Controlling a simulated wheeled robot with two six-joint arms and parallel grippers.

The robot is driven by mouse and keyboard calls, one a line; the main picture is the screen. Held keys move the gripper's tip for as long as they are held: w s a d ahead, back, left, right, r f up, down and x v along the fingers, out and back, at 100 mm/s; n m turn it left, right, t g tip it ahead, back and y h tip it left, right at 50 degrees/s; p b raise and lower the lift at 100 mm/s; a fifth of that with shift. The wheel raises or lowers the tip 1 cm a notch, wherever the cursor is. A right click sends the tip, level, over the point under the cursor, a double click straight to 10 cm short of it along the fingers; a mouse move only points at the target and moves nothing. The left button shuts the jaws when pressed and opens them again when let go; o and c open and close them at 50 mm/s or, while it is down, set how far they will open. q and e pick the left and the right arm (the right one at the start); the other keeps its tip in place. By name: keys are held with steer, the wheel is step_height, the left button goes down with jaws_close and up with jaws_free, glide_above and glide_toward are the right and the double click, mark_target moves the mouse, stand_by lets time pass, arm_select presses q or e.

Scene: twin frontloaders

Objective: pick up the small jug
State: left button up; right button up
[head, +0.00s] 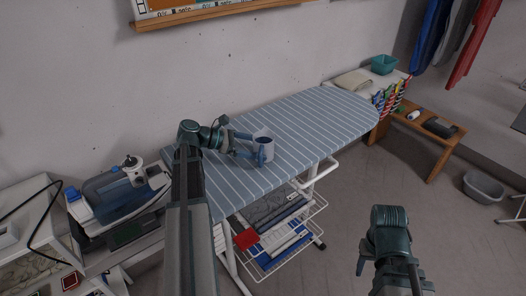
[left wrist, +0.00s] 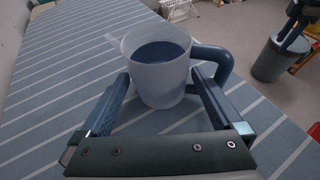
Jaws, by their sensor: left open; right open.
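The small jug (head: 263,146) is a pale, translucent cup with a dark blue inside and a blue handle. It stands upright on the blue striped ironing board (head: 313,118). My left gripper (head: 252,147) is open, low over the board, with its fingers at either side of the jug. In the left wrist view the jug (left wrist: 158,80) stands between the two blue fingers, with its handle at the right, by the right finger. Whether either finger touches it is unclear. My right gripper (head: 362,260) is low at the right, away from the board, with one finger showing.
A steam iron station (head: 112,192) stands at the left. A wire rack with folded cloths (head: 270,222) is under the board. A wooden bench (head: 420,137) stands behind it at right, with a grey basin (head: 484,187) on the floor. The board's surface around the jug is clear.

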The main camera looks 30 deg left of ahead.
mark_target(271, 139)
arm_select(q)
steer(key=x, duration=0.3)
steer(key=b+x, duration=0.1)
steer(key=x, duration=0.1)
steer(key=shift+w+d+r, duration=0.1)
steer(key=shift+d+r, duration=0.1)
steer(key=shift+r, duration=0.15)
steer(key=c, duration=1.4)
steer(key=shift+r, duration=0.1)
steer(key=shift+r+p, duration=0.9)
step_height(271, 139, up, 2)
steer(key=shift+r+p, duration=0.1)
steer(key=shift+p, duration=0.9)
steer(key=s, duration=1)
steer(key=s+a+r+p, duration=0.1)
steer(key=s, duration=0.5)
